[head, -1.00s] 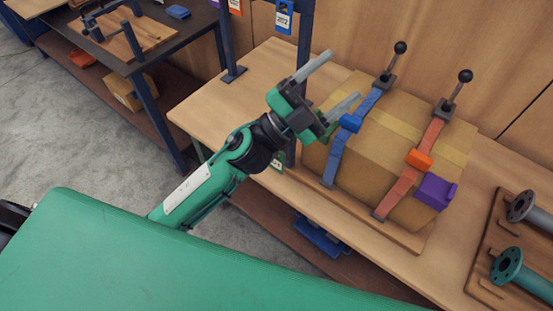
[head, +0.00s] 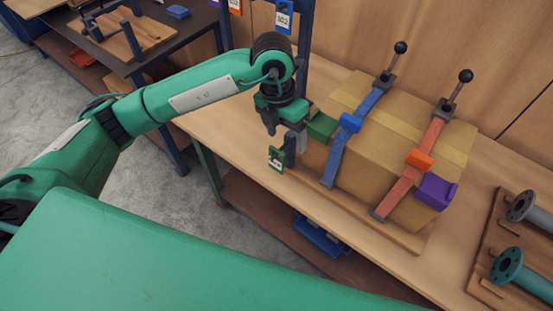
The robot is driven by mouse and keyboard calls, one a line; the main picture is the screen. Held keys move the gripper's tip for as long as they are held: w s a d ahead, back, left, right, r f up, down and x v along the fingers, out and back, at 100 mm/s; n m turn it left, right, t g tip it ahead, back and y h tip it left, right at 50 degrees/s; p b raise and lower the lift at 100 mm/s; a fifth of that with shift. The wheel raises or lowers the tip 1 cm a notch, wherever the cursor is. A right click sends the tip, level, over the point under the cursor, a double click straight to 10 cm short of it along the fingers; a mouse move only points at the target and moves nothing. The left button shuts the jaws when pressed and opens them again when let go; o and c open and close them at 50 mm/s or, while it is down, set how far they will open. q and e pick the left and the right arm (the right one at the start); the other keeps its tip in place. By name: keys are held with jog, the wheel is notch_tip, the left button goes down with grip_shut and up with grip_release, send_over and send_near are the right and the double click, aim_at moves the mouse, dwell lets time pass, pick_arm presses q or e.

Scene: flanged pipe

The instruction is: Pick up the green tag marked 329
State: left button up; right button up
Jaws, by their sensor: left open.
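The green tag (head: 276,158) hangs upright at the front edge of the wooden bench, beside a dark post. Its number is too small to read. My left gripper (head: 285,138) points down just above and behind the tag, with its jaws open and nothing seen between them. The fingers are partly hidden, and I cannot tell whether they touch the post. My right gripper is out of view.
A cardboard box (head: 375,140) strapped with blue and orange belts stands close right of the gripper. A green block (head: 320,127) sits at its left side. A blue tag (head: 283,18) hangs above. Flanged pipes (head: 507,265) lie at right.

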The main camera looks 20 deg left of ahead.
aim_at(275, 150)
pick_arm(q)
jog(key=a, duration=0.1)
jog(key=w+a+y, duration=0.1)
jog(key=a, duration=0.1)
jog(key=shift+w+r+n+y, duration=0.2)
jog(key=shift+r+n+y, duration=0.1)
jog(key=shift+a+f, duration=0.2)
jog(key=shift+f, duration=0.1)
notch_tip(275, 150, down, 8)
jog(key=shift+r+p, duration=0.15)
jog(key=shift+p, duration=0.95)
jog(key=shift+d+f+p, duration=0.25)
jog(key=shift+f+p, duration=0.2)
jog(key=shift+f, duration=0.05)
jog(key=f+p, duration=0.1)
jog(key=f, duration=0.2)
jog(key=shift+s+d+f+p, duration=0.1)
jog(key=shift+d+f+p, duration=0.1)
jog(key=shift+p, duration=0.15)
jog(key=shift+f, duration=0.5)
jog(key=c, duration=1)
